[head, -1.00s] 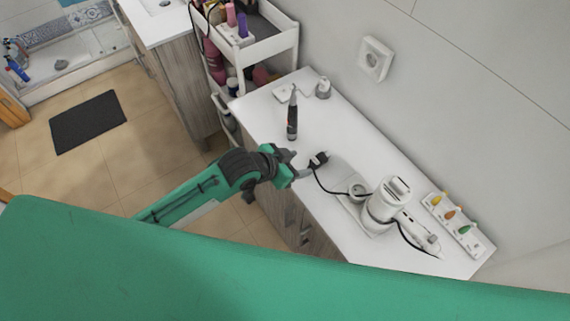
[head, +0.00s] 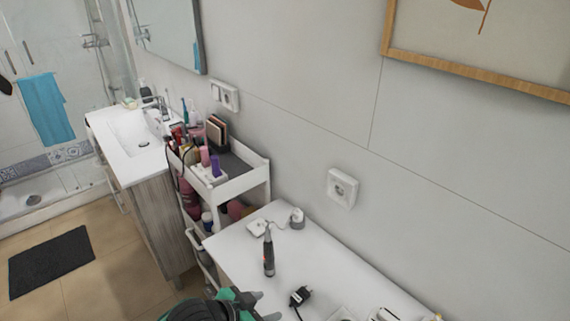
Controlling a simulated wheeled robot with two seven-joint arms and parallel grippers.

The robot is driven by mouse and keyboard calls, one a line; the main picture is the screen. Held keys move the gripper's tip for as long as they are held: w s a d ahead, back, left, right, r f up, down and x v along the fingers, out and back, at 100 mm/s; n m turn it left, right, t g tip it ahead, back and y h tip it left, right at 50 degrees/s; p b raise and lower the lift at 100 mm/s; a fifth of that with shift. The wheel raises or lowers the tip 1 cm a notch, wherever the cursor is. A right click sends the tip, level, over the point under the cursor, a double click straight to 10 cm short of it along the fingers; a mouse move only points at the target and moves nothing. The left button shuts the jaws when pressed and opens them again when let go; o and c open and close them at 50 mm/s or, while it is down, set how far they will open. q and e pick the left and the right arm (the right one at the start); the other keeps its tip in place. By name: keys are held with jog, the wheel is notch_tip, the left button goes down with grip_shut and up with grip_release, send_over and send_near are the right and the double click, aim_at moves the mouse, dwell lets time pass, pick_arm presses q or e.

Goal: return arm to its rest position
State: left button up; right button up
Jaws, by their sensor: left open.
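My left gripper (head: 262,306) shows at the bottom edge of the head view, mostly cut off by the frame. Its green and black wrist (head: 215,306) is in front of the near edge of the white counter (head: 330,268). It is open, and I see nothing between its fingers. A black plug (head: 300,295) with a cord lies on the counter just right of the gripper, apart from it. My right gripper is not in view.
A dark trimmer (head: 268,252) stands on the counter near a white charger (head: 258,228). A white cart (head: 240,183) with cosmetics is behind left, beside the sink cabinet (head: 158,200). A wall socket (head: 342,188) is above the counter. Floor at left is clear around a dark mat (head: 50,262).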

pick_arm(q)
jog(key=s+a+f+n+g+y, duration=0.2)
jog(key=s+a+f+n+y, duration=0.15)
jog(key=s+a, duration=0.5)
jog(key=s+a+f+n+g+y, duration=0.2)
jog(key=s+a+f+n+y, duration=0.15)
jog(key=s+a, duration=0.5)
notch_tip(320, 180, down, 28)
jog(key=s+d+g, duration=0.1)
jog(key=d, duration=0.1)
jog(key=s+a+f+g, duration=0.1)
jog(key=s+a+f, duration=0.2)
jog(key=s+f, duration=1.7)
jog(key=shift+a+f, duration=0.15)
jog(key=shift+f, duration=0.55)
